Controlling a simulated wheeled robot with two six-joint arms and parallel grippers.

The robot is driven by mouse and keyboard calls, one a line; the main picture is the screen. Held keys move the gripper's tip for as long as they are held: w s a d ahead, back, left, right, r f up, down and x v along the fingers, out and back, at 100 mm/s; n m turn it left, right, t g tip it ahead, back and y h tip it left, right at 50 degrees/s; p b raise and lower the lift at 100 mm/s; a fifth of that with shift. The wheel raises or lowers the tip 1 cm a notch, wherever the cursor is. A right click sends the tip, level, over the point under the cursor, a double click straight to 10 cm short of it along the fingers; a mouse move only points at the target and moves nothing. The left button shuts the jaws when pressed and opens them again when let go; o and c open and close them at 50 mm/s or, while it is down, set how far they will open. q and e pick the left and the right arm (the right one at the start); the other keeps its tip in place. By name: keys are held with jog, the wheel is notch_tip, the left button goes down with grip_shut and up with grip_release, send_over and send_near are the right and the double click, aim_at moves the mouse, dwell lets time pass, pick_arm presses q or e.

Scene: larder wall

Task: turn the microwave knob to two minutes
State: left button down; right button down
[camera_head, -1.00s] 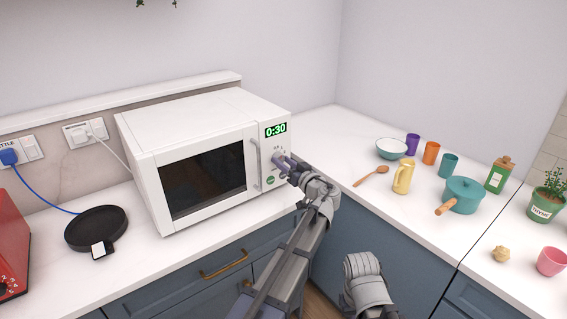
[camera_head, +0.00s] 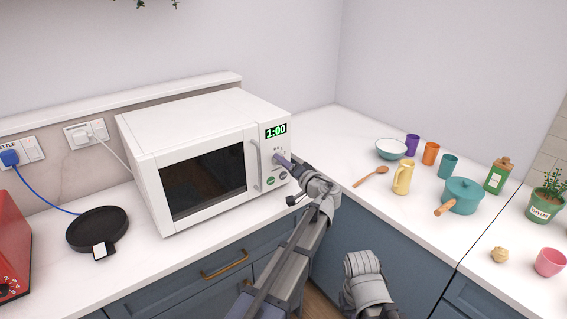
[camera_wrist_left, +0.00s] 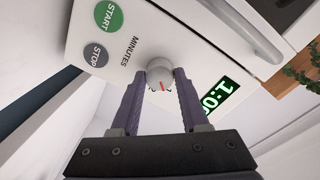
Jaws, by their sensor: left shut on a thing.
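The white microwave (camera_head: 190,118) stands on the counter with its door shut. Its green display (camera_head: 276,130) reads 1:00. My left gripper (camera_head: 285,161) is at the control panel, and its fingers hide most of the knob in the head view. In the left wrist view the fingers (camera_wrist_left: 160,88) are shut on the round grey knob (camera_wrist_left: 160,70), one on each side. A red mark shows on the knob's face. The green START button (camera_wrist_left: 108,16) and grey STOP button (camera_wrist_left: 96,54) are beside it.
A bowl (camera_head: 391,148), a wooden spoon (camera_head: 371,176), cups, a yellow jug (camera_head: 403,177) and a teal pot (camera_head: 462,194) stand on the right counter.

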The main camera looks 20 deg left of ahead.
pick_arm(q)
jog(key=shift+d+m, duration=0.1)
jog(key=shift+m, duration=3.4)
jog(key=shift+g, duration=0.3)
jog(key=shift+c, duration=2)
grip_release()
jog(key=v, duration=0.7)
jog(key=shift+s+d+p, duration=0.2)
jog(key=shift+d+p, duration=0.15)
jog(key=shift+f, duration=0.1)
